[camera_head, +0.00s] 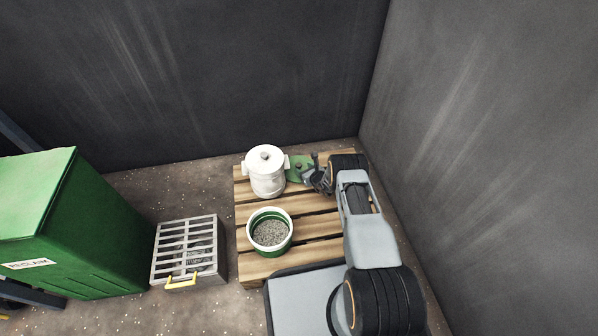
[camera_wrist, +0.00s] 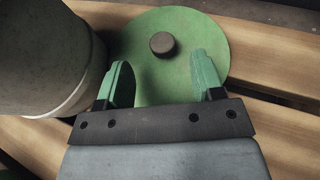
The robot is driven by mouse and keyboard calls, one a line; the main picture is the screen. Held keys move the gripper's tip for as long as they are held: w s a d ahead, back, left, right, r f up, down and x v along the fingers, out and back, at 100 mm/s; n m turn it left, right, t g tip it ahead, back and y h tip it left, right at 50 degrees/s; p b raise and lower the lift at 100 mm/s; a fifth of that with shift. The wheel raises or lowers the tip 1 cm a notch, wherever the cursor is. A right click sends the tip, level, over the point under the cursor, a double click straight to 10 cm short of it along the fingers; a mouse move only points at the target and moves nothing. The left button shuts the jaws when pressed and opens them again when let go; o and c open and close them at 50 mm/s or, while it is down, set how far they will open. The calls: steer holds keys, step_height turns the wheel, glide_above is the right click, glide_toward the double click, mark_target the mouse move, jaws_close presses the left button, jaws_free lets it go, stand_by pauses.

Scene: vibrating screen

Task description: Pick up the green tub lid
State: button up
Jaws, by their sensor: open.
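The green tub lid (camera_wrist: 197,55) is a flat round disc with a dark knob (camera_wrist: 162,44) at its middle, lying on the wooden pallet. It also shows in the head view (camera_head: 298,168), partly hidden by my gripper. My gripper (camera_wrist: 166,75) is open, its two green fingers over the near part of the lid, with the knob just beyond the fingertips and roughly centred between them. Nothing is between the jaws but the lid's surface below. In the head view my gripper (camera_head: 306,168) reaches in from the right.
A white lidded pot (camera_head: 267,178) stands left of the lid, close to my left finger in the wrist view (camera_wrist: 45,60). A green-and-white tub of grey granules (camera_head: 270,232) stands nearer on the pallet (camera_head: 315,228). A grated box (camera_head: 186,250) and green bin (camera_head: 75,230) are left; walls stand behind and right.

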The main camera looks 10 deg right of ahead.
mark_target(300, 166)
steer(key=b+x, duration=0.2)
steer(key=x, duration=0.1)
steer(key=shift+w+f, duration=0.15)
steer(key=shift+f, duration=0.1)
steer(key=shift+w+a, duration=0.1)
steer(key=shift+w, duration=0.2)
steer(key=shift+c, duration=0.4)
steer(key=c, duration=0.9)
